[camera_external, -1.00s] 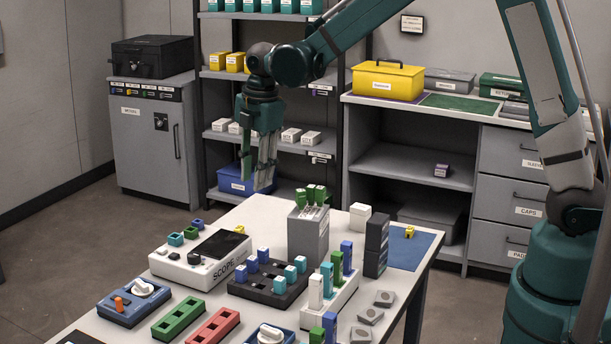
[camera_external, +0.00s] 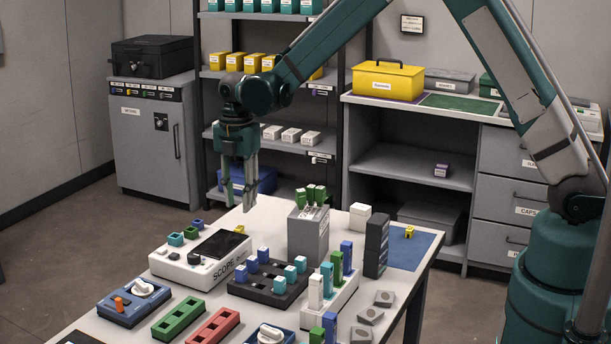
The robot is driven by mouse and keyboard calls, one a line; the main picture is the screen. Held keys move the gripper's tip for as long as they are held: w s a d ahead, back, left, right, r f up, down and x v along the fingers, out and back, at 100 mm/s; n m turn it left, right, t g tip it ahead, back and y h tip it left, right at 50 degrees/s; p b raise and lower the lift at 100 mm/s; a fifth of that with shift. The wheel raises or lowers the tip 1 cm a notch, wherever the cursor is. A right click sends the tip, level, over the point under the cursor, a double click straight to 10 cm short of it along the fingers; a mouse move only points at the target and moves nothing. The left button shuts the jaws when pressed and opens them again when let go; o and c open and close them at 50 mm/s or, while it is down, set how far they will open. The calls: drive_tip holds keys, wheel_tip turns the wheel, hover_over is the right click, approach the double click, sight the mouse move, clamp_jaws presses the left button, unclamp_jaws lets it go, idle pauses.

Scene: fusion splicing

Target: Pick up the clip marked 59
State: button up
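No number 59 is legible in this view, so I cannot tell which piece is the clip marked 59. Small coloured pieces stand in a white rack (camera_external: 343,298), in a black tray (camera_external: 262,291) and in the top of a grey box (camera_external: 308,238). Several small grey blocks (camera_external: 370,316) lie at the table's right front. My gripper (camera_external: 239,207) points down above the table's back left, behind the white scope device (camera_external: 197,272). Its fingers are apart, with nothing visible between them.
A dark upright block (camera_external: 376,245) and a white cube (camera_external: 360,216) stand near the grey box. A blue mat (camera_external: 408,253) with a yellow piece covers the right end. Blue (camera_external: 133,305), green (camera_external: 178,320) and red (camera_external: 215,327) holders occupy the front left.

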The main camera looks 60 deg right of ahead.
sight(239, 231)
drive_tip(key=shift+f, duration=1.3)
drive_tip(key=shift+w+d+f+b, duration=0.1)
drive_tip(key=shift+f+b, duration=0.2)
drive_tip(key=shift+f, duration=1)
drive_tip(key=shift+d+f+b, duration=0.1)
drive_tip(key=shift+f+b, duration=0.2)
drive_tip(key=shift+f, duration=1)
drive_tip(key=c, duration=0.7)
